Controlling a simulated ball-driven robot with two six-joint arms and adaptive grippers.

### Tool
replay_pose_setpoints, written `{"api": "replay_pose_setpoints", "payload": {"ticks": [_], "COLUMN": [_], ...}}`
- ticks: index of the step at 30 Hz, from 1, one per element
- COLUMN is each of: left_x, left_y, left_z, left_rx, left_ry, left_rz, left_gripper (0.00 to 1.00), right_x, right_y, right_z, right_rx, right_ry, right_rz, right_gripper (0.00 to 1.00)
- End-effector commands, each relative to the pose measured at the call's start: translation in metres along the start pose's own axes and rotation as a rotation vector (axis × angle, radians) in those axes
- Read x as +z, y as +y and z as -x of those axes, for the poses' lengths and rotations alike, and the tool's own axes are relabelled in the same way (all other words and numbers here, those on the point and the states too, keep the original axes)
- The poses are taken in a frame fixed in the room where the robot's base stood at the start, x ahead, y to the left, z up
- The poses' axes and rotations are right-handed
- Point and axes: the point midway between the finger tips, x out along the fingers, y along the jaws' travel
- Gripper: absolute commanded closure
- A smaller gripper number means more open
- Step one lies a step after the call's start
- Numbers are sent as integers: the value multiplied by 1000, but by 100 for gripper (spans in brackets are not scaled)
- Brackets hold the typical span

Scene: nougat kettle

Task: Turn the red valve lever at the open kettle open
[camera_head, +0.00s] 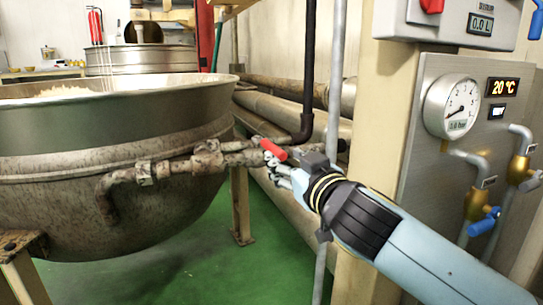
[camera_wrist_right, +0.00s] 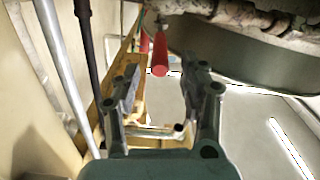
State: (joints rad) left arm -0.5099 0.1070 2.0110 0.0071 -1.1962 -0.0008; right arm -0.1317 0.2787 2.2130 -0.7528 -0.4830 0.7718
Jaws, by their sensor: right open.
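The red valve lever (camera_head: 273,149) sits on the rusty pipe beside the open kettle (camera_head: 120,165) in the head view. In the right wrist view the red lever (camera_wrist_right: 160,53) points toward the camera, its end between or just beyond my open fingertips. My right gripper (camera_head: 278,169) reaches in from the right, close to the lever; it also shows in the wrist view (camera_wrist_right: 158,85), with its fingers apart on either side of the lever's line. Whether a finger touches the lever cannot be told. My left gripper is not in view.
A vertical grey pipe (camera_head: 335,80) and a dark pipe (camera_head: 308,70) stand close behind my right gripper. A panel with a gauge (camera_head: 452,106) and blue-handled valves (camera_head: 484,222) is at the right. Green floor (camera_head: 200,262) is clear below.

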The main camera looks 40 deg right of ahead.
Motion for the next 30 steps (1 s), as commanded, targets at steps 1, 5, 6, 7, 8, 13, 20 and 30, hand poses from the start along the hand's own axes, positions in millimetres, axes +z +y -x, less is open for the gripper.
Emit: {"api": "replay_pose_setpoints", "payload": {"ticks": [1, 5, 6, 7, 8, 13, 20, 30], "left_x": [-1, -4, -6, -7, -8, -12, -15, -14], "left_y": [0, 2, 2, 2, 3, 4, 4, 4], "left_z": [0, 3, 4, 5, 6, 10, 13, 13], "left_rx": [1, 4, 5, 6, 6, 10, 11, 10], "left_ry": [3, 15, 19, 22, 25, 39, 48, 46], "left_rz": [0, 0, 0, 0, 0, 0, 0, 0], "left_gripper": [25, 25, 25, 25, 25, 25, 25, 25], "right_x": [0, 1, 1, 2, 1, 2, 1, 1], "right_y": [0, 0, 0, 0, 0, 0, 0, 0], "right_z": [-11, -38, -46, -51, -56, -75, -81, -80], "right_rx": [1, 0, 0, 0, 0, -1, -1, -1], "right_ry": [3, 1, 1, 0, 0, -2, -2, -2], "right_rz": [-1, 0, -1, 0, 0, 0, 1, 1], "right_gripper": [57, 57, 57, 57, 57, 57, 57, 85]}}
